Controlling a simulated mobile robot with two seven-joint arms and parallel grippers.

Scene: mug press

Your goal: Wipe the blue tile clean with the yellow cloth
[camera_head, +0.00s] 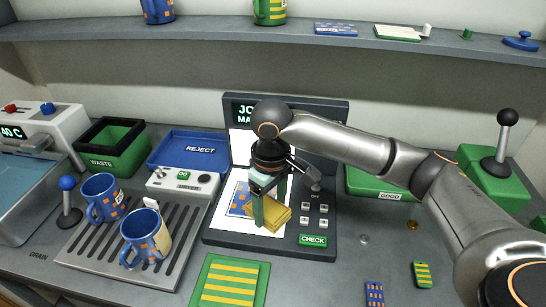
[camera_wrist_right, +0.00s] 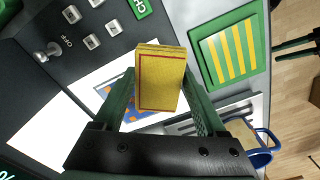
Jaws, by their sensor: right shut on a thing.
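My right gripper (camera_head: 270,205) is shut on the yellow cloth (camera_head: 266,220), a folded pad with a red border line, which also shows between the fingers in the right wrist view (camera_wrist_right: 160,85). The fingers point down over the white sheet of the dark panel. The blue tile with orange squares (camera_head: 238,199) lies on that sheet, partly hidden behind the gripper and cloth; part of it shows beneath the cloth in the right wrist view (camera_wrist_right: 150,112). I cannot tell whether the cloth touches the tile. My left gripper is not in the head view.
The panel carries switches and a green CHECK button (camera_head: 313,240). A green tile with yellow stripes (camera_head: 230,282) lies in front. Two blue mugs, one here (camera_head: 146,238), stand on the drain rack to the left. Behind are a blue REJECT tray (camera_head: 187,151) and green WASTE bin (camera_head: 110,148).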

